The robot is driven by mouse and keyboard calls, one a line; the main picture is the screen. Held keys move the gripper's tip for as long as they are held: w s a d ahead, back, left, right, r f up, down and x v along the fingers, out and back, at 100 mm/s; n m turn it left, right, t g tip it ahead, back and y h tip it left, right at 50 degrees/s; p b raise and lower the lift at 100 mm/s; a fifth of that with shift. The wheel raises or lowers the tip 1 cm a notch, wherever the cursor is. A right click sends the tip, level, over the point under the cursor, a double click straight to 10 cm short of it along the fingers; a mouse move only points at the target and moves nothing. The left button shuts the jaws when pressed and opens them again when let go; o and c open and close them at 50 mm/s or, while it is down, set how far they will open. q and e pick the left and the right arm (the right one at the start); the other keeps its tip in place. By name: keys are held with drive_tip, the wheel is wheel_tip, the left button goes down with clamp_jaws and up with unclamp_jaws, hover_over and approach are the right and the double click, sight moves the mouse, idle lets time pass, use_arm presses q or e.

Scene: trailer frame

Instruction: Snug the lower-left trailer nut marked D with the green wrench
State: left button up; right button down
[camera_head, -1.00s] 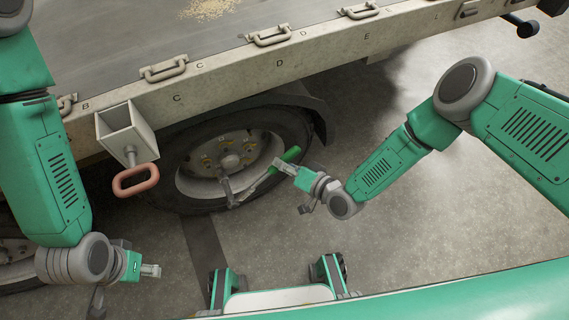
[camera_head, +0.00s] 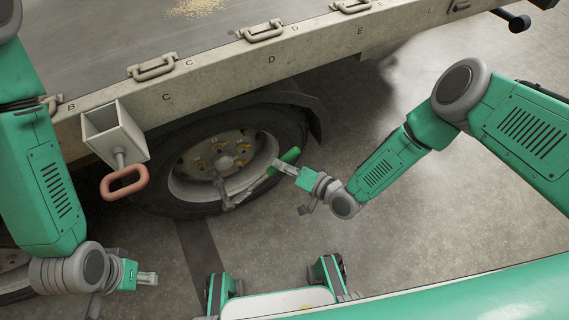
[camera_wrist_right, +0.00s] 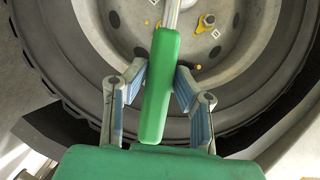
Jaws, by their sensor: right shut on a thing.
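The green wrench (camera_head: 286,159) has a green handle and a grey metal shaft that slants down left across the lower part of the trailer wheel (camera_head: 185,207). My right gripper (camera_head: 284,165) is shut on its handle. In the right wrist view, the green handle (camera_wrist_right: 161,85) lies between the two fingers of that gripper (camera_wrist_right: 160,72), with its shaft running up toward the hub. The wheel nuts carry yellow markers; one nut (camera_wrist_right: 208,20) shows right of the shaft. No letter D is readable on a nut. My left gripper (camera_head: 148,278) is away from the wheel at lower left, its jaw opening unclear.
The trailer bed edge (camera_head: 220,75) with lettered marks and metal handles runs above the wheel. A box-like bracket (camera_head: 115,133) with a reddish loop (camera_head: 124,183) hangs left of the wheel. Open concrete floor (camera_head: 420,240) lies at right.

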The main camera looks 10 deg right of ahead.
drive_tip(key=f, duration=0.1)
drive_tip(key=d+f+m, duration=0.1)
drive_tip(key=f+y, duration=0.1)
drive_tip(key=shift+w+d, duration=0.2)
drive_tip(key=shift+d, duration=0.05)
idle(0.5)
idle(0.4)
drive_tip(key=shift+w+d+f+m+t+y, duration=0.15)
drive_tip(key=shift+d+f+m, duration=0.1)
drive_tip(key=shift+f, duration=0.3)
drive_tip(key=shift+s+d+f+m+t+y, duration=0.1)
drive_tip(key=shift+f+m, duration=0.2)
drive_tip(key=shift+f, duration=0.2)
drive_tip(key=shift+w+d+f+m+t+y, duration=0.15)
drive_tip(key=shift+d+f+m, duration=0.1)
drive_tip(key=shift+f, duration=0.3)
drive_tip(key=shift+a, duration=0.1)
